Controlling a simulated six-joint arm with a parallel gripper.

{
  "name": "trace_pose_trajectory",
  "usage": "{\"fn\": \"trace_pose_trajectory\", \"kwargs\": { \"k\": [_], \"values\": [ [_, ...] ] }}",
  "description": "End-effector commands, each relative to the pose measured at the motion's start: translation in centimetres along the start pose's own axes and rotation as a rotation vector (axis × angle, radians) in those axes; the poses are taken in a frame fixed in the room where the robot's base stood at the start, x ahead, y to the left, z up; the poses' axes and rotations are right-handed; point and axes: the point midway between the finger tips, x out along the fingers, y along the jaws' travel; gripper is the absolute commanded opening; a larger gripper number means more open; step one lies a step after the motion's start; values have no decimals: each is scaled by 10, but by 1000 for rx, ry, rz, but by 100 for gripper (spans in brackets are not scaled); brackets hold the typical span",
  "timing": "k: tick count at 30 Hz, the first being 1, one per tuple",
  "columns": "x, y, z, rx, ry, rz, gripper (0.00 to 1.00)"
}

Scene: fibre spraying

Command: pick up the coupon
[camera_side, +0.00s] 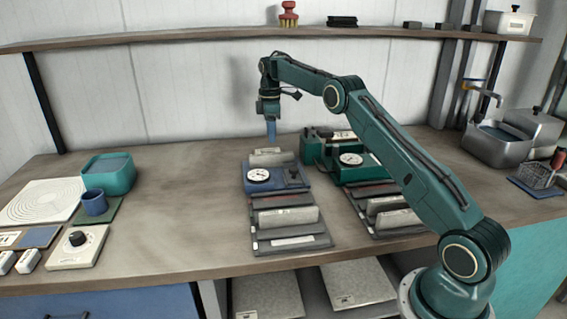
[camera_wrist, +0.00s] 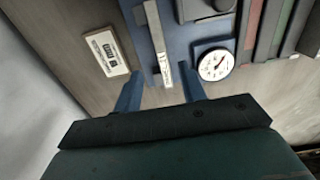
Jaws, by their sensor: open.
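A thin grey bar with a pale labelled end, which looks like the coupon (camera_wrist: 158,45), stands on edge at the blue dial fixture in the wrist view. In the side view, a grey piece (camera_side: 268,157) shows at the back of the blue fixture (camera_side: 283,183), below my gripper. My gripper (camera_side: 271,140) points down over it. In the wrist view, the two blue fingers (camera_wrist: 161,93) are apart, one on each side of the bar's labelled end. They do not visibly touch it, and their height above it is hard to judge.
A white labelled plate (camera_wrist: 108,51) lies left of the bar in the wrist view. A white dial (camera_wrist: 215,65) is close to the right finger. A grey rack (camera_side: 291,240) stands in front of the blue fixture, and a green dial fixture (camera_side: 372,174) to its right.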

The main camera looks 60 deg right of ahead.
Motion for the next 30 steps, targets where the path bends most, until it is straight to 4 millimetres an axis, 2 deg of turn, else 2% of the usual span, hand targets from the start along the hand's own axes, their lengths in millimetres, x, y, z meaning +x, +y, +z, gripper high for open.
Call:
{"fn": "trace_pose_trajectory", "kwargs": {
  "k": [7,20,30],
  "values": [
    [28,-1,0,0,-1,-2,41],
    [40,-1,0,0,-1,-1,41],
    [76,-3,1,0,-1,-2,41]
  ]
}}
